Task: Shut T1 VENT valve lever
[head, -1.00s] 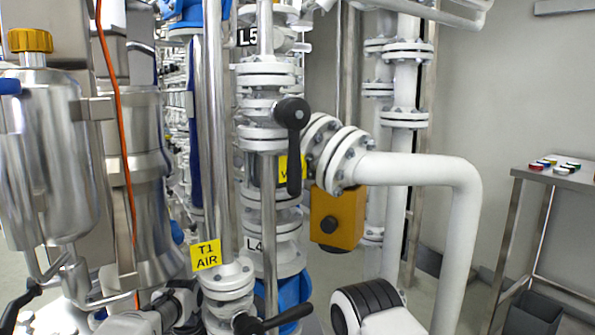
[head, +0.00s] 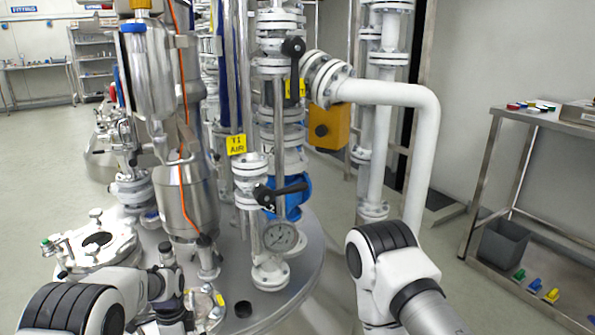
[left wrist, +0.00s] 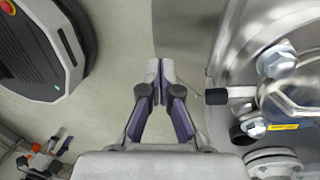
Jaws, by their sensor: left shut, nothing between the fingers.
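A black lever with a round hub (head: 293,48) sits on the white valve stack and hangs straight down along the pipe. A yellow tag (head: 301,88) is partly hidden behind it; in the earlier head frame a "V" shows on it. Below, the valve tagged "T1 AIR" (head: 236,145) has a black lever (head: 282,193) pointing sideways to the right. My left gripper (left wrist: 158,82) is shut and empty, its fingertips together over the floor in the left wrist view. In the head view its dark body (head: 170,300) is low at left, well below both levers. My right gripper is out of view.
A thick white bent pipe (head: 425,110) and an orange box (head: 328,128) stand right of the levers. A steel vessel (head: 185,190) stands at left. A steel bench (head: 560,122) is at far right. In the left wrist view a black-ended handle (left wrist: 216,96) is right of my fingers.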

